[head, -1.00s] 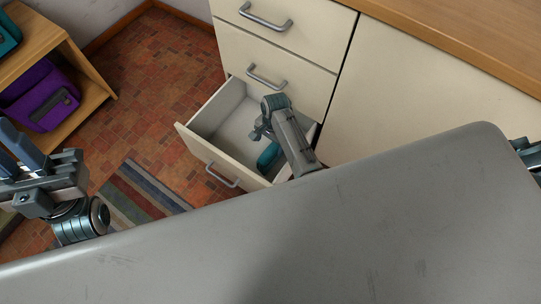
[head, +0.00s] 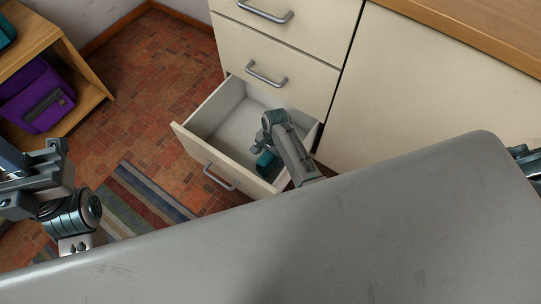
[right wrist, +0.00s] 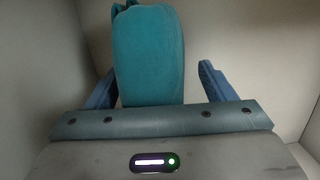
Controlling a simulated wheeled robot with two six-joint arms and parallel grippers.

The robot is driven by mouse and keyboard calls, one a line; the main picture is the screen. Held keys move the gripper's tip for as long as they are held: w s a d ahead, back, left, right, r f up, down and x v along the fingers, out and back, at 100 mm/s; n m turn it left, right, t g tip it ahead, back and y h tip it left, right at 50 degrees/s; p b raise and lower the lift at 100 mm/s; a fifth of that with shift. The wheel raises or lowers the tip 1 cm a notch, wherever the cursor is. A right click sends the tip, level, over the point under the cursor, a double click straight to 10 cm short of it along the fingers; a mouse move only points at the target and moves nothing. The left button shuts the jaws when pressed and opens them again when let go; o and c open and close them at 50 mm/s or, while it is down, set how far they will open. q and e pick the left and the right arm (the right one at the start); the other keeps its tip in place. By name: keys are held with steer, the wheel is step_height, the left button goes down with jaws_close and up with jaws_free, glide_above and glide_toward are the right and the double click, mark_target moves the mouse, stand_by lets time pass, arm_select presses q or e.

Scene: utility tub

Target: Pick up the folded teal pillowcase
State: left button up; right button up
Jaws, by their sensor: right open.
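The folded teal pillowcase (head: 265,162) lies in the open drawer (head: 207,158), partly hidden behind my right arm in the head view. In the right wrist view the pillowcase (right wrist: 150,52) is a rounded, upright-looking teal bundle. My right gripper (right wrist: 158,72) is open, with one blue finger on each side of the pillowcase. A gap shows on the right; the left finger is close to the cloth, and I cannot tell whether it touches. My left gripper (head: 14,160) is at the left edge of the head view, cut off, away from the drawer.
The drawer's pale walls stand close around my right gripper. Two shut drawers are above it, and a cabinet with a wooden top (head: 470,30) is to the right. A wooden shelf (head: 85,75) holds a purple bag (head: 37,101). A striped rug (head: 140,208) lies on the floor.

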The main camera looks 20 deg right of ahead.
steer(key=c, duration=1.5)
steer(key=shift+o, duration=0.2)
steer(key=shift+r, duration=0.2)
